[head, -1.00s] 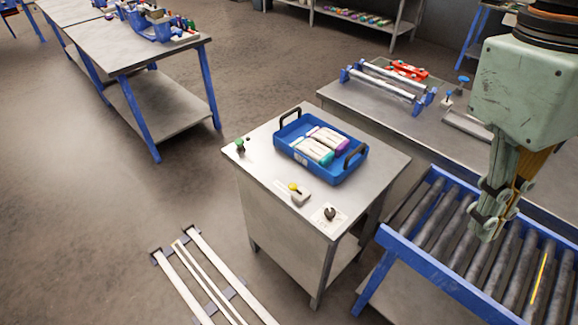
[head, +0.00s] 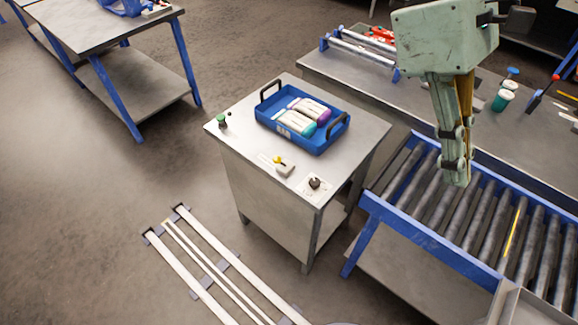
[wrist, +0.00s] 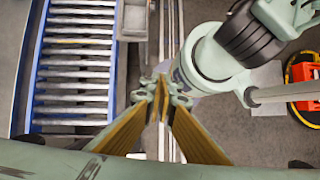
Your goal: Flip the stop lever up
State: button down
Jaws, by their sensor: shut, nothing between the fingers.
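A small lever with a yellow knob (head: 278,160) sits on a pale block on top of the grey cabinet in the head view; it looks like the stop lever, lying low, though its exact angle is too small to tell. A dark round knob on a white plate (head: 314,183) is just to its right. My gripper (head: 456,180) hangs pointing down over the roller conveyor, well to the right of the cabinet and touching nothing. In the wrist view its fingers (wrist: 160,88) meet at the tips and are empty. The lever is not in the wrist view.
A blue tray (head: 262,112) with white packs stands at the back of the cabinet top (head: 240,135). A green knob (head: 221,120) is at its left corner. The blue-framed roller conveyor (head: 425,240) is on the right. Floor rails (head: 205,265) lie at front left.

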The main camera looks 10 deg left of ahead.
jog(key=w+a+f+n+t+h, duration=0.1)
jog(key=w+a+f+n+h, duration=0.8)
jog(key=w+a+n, duration=0.35)
jog(key=w+a+f+n+t+h, duration=0.45)
jog(key=a+f+n, duration=0.3)
jog(key=a, duration=0.35)
jog(key=s+a+f+n+t+y, duration=0.1)
jog(key=s+a+f+n+t, duration=0.2)
jog(key=a+f+n+t, duration=0.4)
jog(key=s+a+f+n+t+y, duration=0.1)
jog(key=s+a+f+n+t, duration=0.2)
jog(key=a+f+n+t, duration=0.4)
jog(key=a+f, duration=0.5)
jog(key=a, duration=0.1)
jog(key=shift+s+a+f+b, duration=0.2)
jog(key=shift+f+b, duration=0.1)
jog(key=shift+b, duration=0.1)
dwell(0.8)
jog(key=shift+w+y, duration=0.1)
jog(key=shift+y, duration=0.15)
jog(key=b+x, duration=0.2)
jog(key=x, duration=1.2)
dwell(0.4)
jog(key=shift+r, duration=0.2)
